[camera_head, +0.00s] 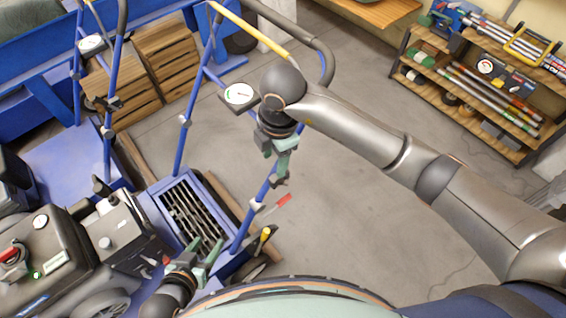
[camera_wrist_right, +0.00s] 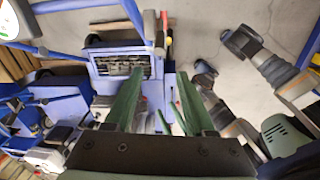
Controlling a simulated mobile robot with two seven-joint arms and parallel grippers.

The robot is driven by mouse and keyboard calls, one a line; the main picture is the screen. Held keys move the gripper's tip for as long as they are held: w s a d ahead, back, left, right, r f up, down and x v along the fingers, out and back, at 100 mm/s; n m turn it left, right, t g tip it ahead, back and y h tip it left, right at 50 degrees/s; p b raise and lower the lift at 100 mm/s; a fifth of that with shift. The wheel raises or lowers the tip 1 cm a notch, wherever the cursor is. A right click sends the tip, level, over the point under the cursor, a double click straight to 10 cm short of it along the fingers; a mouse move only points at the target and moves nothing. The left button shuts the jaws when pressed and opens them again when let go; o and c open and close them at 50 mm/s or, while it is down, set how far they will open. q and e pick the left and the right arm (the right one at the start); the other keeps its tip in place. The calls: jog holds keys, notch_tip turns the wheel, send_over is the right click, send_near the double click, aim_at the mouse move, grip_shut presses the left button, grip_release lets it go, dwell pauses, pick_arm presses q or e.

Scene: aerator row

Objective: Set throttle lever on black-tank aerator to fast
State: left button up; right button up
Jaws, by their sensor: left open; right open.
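The aerator at the lower left has a black tank (camera_head: 50,255) with a red cap, joined to a blue frame with a grille (camera_head: 190,213). A red-tipped lever (camera_head: 284,203) and a yellow-tipped lever (camera_head: 266,234) stand by its blue handle tube; which one is the throttle lever I cannot tell. A red tip (camera_wrist_right: 169,22) also shows in the right wrist view, beyond the fingers. My right gripper (camera_head: 279,172) is open and empty, pointing down above the red-tipped lever, apart from it. My left gripper (camera_head: 207,252) is open and empty, low in front of the grille.
A round white dial (camera_head: 239,94) sits on the near handle. A second dial (camera_head: 91,43) is on another handle at the left. Wooden crates (camera_head: 165,60) stand behind. A tool shelf (camera_head: 480,85) is at the right. The grey floor between is clear.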

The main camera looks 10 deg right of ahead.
aim_at(277, 179)
jog(key=f, duration=0.4)
jog(key=w+f+b, duration=0.1)
jog(key=f, duration=0.7)
jog(key=shift+w+d, duration=0.25)
jog(key=shift+d, duration=0.05)
jog(key=shift+c, duration=0.2)
grip_shut()
dwell(0.8)
